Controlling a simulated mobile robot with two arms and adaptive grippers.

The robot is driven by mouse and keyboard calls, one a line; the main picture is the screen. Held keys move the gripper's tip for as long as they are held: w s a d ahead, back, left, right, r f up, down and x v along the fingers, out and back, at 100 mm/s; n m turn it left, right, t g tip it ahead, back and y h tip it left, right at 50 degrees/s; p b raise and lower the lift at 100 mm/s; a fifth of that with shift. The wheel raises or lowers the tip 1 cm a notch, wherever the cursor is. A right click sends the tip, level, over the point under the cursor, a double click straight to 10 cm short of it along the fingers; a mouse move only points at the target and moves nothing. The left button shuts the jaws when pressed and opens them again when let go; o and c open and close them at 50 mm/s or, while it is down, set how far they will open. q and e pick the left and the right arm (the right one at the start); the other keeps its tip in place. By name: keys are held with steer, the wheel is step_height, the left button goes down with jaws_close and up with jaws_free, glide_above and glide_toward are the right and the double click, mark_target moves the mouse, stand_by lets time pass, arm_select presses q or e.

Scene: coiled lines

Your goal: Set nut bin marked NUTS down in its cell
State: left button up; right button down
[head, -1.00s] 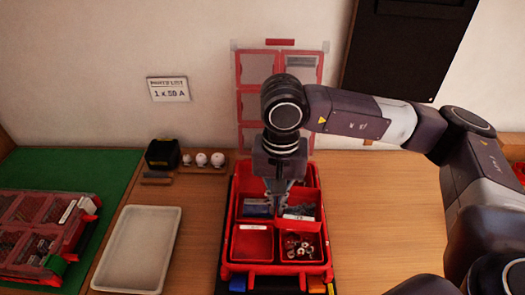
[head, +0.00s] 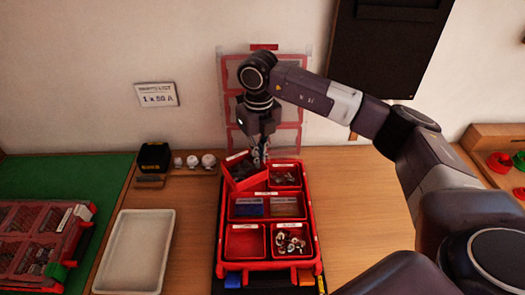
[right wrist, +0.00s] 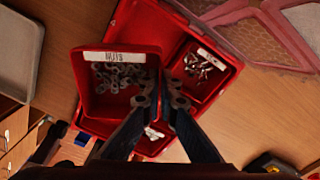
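The nut bin (head: 244,181) is a red open box, tilted, at the back left of the red organizer case (head: 316,232). In the right wrist view the bin (right wrist: 112,106) is large and close, with a white label that seems to read NUTS and grey nuts inside. My right gripper (right wrist: 166,98) is shut on the bin's side wall; in the head view the gripper (head: 259,158) points down at the bin's right edge. The bin hides the back-left cell beneath it, so I cannot tell whether it touches the case. My left gripper is not in view.
The back-right bin (head: 284,176) holds small parts. The middle row has blue and grey contents; front left looks empty, front right (head: 290,240) holds metal parts. A white tray (head: 135,250) and another case (head: 38,238) on a green mat lie left. The case lid stands behind.

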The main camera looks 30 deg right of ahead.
steer(key=w+d+m, duration=0.1)
steer(key=m, duration=0.3)
steer(key=m+b, duration=0.2)
glide_above(263, 183)
steer(key=shift+w+f, duration=0.15)
steer(key=shift+f, duration=2.35)
steer(key=shift+f+b, duration=1.7)
steer(key=shift+f, duration=0.65)
steer(key=c, duration=2.1)
jaws_free()
steer(key=shift+a, duration=0.1)
